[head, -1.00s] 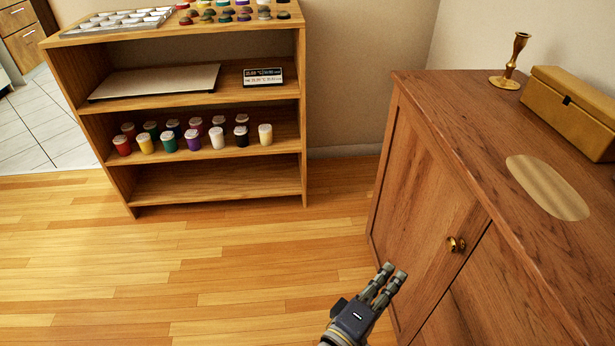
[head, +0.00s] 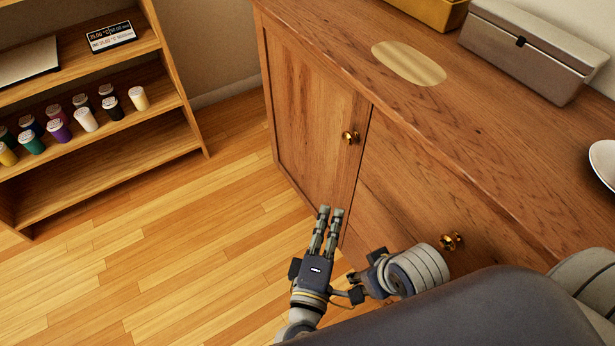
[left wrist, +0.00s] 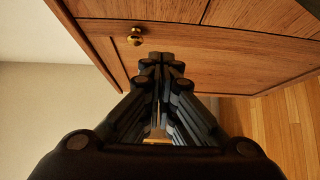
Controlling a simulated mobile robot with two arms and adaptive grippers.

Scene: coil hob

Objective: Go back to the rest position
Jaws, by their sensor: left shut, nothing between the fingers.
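My left gripper (head: 331,210) is low in the middle of the head view, in front of the wooden cabinet (head: 310,110). Its two fingers lie close together, pointing up the picture, with nothing between them. In the left wrist view the fingers (left wrist: 159,62) are also together, below a brass knob (left wrist: 135,36) on the cabinet front. I cannot tell whether they touch the cabinet.
The cabinet top carries a pale oval mat (head: 408,63), a grey box (head: 530,45), a yellow box (head: 432,10) and part of a white dish (head: 605,160). A shelf unit (head: 120,150) with several paint jars stands at the left. The wood floor (head: 170,270) between is clear.

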